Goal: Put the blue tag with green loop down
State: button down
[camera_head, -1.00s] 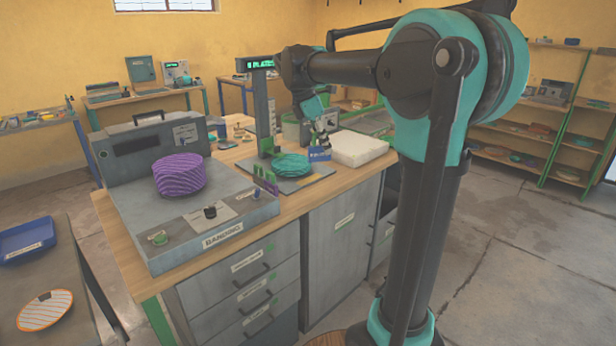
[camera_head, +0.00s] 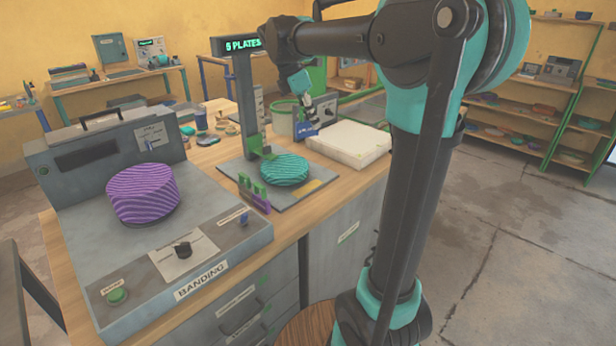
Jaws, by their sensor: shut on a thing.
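The blue tag (camera_head: 306,131) hangs from my gripper (camera_head: 311,115), small and partly covered by the fingers. Its green loop cannot be made out. My gripper is shut on the tag and points down, behind the stack of teal striped plates (camera_head: 284,170) and at the left rear of a white block (camera_head: 348,144). I cannot tell whether the tag touches the table.
The teal plates sit on a grey base (camera_head: 298,194) under a post with a "5 PLATES" display (camera_head: 236,45). A banding machine (camera_head: 215,258) carries purple plates (camera_head: 142,192). A green-rimmed container (camera_head: 284,120) stands behind.

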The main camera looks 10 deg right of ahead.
notch_tip(320, 180, down, 18)
jog(key=shift+f, duration=0.15)
dwell(0.3)
jog(key=shift+f, duration=0.1)
jog(key=c, duration=1.5)
grip_release()
jog(key=shift+c, duration=0.2)
jog(key=v, duration=1.2)
jog(key=shift+s, duration=0.15)
